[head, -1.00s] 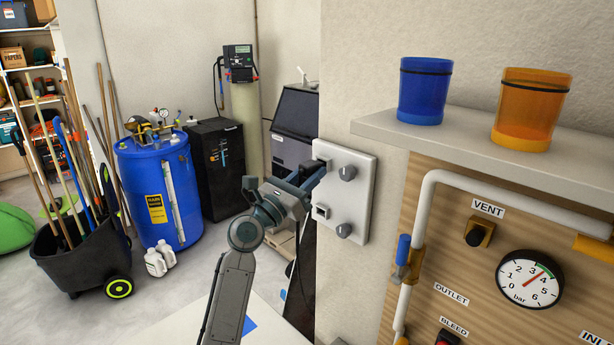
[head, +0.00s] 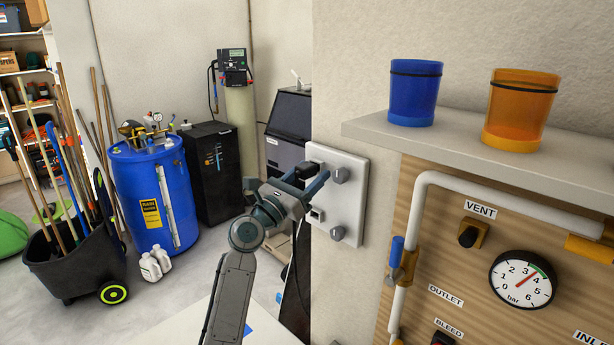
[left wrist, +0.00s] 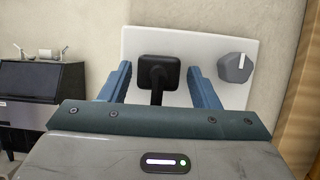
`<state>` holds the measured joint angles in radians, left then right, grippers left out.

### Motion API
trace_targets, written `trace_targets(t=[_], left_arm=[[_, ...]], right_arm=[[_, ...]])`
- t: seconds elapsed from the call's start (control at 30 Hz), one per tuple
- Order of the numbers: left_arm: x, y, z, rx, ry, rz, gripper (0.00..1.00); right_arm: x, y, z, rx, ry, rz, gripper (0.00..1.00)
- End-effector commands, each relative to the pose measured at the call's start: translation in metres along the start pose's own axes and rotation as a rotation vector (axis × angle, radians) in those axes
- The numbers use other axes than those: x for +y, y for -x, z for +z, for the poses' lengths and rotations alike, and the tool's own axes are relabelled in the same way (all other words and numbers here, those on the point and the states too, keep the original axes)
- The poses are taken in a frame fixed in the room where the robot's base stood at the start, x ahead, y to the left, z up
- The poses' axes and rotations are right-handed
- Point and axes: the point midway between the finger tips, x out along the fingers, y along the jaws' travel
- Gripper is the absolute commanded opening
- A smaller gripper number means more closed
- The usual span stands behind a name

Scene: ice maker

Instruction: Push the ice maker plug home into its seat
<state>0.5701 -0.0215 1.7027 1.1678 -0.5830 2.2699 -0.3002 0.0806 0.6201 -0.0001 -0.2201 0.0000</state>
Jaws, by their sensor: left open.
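The black ice maker plug (head: 306,170) is at the upper left of a pale wall plate (head: 346,208), with its cable hanging below it. In the left wrist view, the plug (left wrist: 157,72) stands in front of the plate (left wrist: 205,48). I cannot tell how deep it sits, as its body hides the seat. My left gripper (head: 308,183) is open at the plate. In the left wrist view its blue fingers (left wrist: 160,84) are on either side of the plug, with a gap on both sides. My right gripper is not in view.
Grey knobs (head: 340,174) stick out of the plate beside the plug. A socket (head: 316,214) lies below, partly behind my gripper. A wooden board with white pipe (head: 417,215) and gauge (head: 522,279) is to the right, under a shelf with two cups. The dark ice maker (head: 289,127) stands behind.

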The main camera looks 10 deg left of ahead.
Motion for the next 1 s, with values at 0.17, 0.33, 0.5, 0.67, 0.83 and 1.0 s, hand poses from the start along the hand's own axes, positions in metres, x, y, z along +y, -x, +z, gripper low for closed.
trace_targets(t=[0.17, 0.33, 0.5, 0.67, 0.83, 1.0], left_arm=[[0.001, 0.02, -0.004, 0.002, -0.003, 0.001, 0.56], [0.001, 0.055, -0.006, 0.003, -0.004, 0.0, 0.56], [0.001, 0.086, -0.005, 0.003, -0.003, 0.0, 0.56], [0.001, 0.102, -0.004, 0.002, -0.002, 0.0, 0.56], [0.001, 0.106, -0.002, 0.002, -0.001, -0.001, 0.56], [0.001, 0.105, -0.002, 0.002, 0.0, 0.0, 0.56]], right_arm=[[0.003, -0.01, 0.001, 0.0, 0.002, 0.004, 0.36], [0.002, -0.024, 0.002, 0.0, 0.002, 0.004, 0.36], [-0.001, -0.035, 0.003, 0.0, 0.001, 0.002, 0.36], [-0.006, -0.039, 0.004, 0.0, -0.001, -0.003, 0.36], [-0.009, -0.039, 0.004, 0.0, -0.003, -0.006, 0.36], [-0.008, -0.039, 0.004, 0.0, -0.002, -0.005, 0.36]])
